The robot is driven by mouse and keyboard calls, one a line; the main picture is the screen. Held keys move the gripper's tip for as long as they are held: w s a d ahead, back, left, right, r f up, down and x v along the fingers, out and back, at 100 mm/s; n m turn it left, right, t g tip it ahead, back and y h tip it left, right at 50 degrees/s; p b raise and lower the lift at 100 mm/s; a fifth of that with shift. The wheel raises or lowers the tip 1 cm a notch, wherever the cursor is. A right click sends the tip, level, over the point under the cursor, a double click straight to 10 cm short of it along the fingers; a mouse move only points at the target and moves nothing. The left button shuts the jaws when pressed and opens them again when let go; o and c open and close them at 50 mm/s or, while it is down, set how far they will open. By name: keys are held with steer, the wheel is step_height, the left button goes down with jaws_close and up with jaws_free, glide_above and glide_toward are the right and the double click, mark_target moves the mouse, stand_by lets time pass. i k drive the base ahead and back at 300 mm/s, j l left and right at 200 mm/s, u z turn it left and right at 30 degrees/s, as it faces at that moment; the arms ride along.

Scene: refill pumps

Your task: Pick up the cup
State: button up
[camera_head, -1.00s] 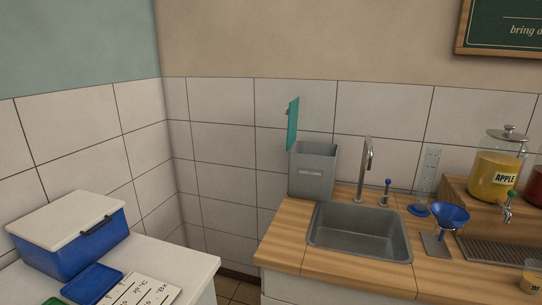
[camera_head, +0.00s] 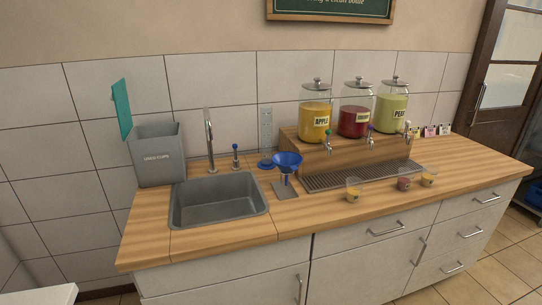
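Several small clear cups stand on the wooden counter in front of the drip tray. One cup (camera_head: 353,189) with yellow-orange content stands apart on the left. A cup with reddish content (camera_head: 403,183) and another cup with yellow-orange content (camera_head: 428,177) stand close together to its right. All look upright. I cannot tell which one the task means. My gripper is not in view.
The wooden counter (camera_head: 225,236) holds a sink (camera_head: 218,202), a grey bin (camera_head: 157,156) with a raised teal lid, a blue funnel (camera_head: 287,162) on a stand, and juice dispensers (camera_head: 355,118) above a drip tray (camera_head: 360,175). Floor (camera_head: 492,270) shows at right.

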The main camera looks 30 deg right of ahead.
mark_target(404, 180)
steer(key=z, duration=1.4)
steer(key=i+l+z, duration=0.2)
steer(key=i+z, duration=0.2)
steer(key=i, duration=0.15)
steer(key=i+z, duration=0.4)
steer(key=i, duration=0.15)
